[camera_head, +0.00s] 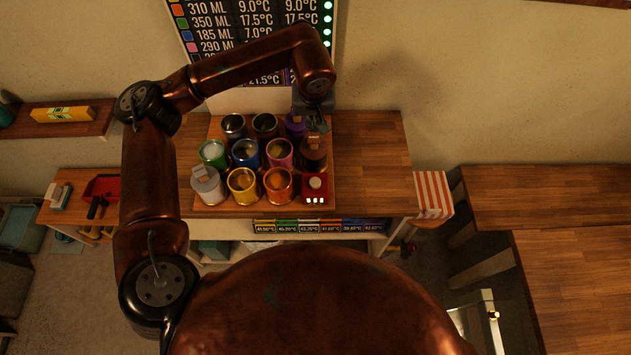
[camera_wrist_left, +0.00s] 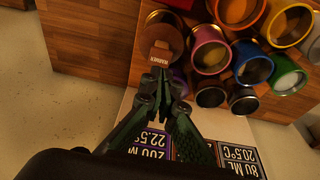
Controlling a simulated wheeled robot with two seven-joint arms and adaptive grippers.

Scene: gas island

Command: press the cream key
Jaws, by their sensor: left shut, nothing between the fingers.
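The cream key (camera_head: 315,183) is a small round cap on top of a red box (camera_head: 306,198) at the front right of the group of cups. Small pale lights show on the box's front. My left gripper (camera_head: 315,122) is shut and empty, behind the key and apart from it, near a brown canister (camera_head: 313,160). In the left wrist view, my shut fingertips (camera_wrist_left: 160,72) are close to the canister's tag (camera_wrist_left: 161,54); I cannot tell whether they touch. I cannot make out the key in that view. My right gripper is not in view.
Open cups stand close together left of the box, including an orange cup (camera_head: 278,189) and a pink cup (camera_head: 280,155). The wooden counter (camera_head: 370,170) is clear to the right. A dark board (camera_head: 250,25) with volumes and temperatures is on the wall behind.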

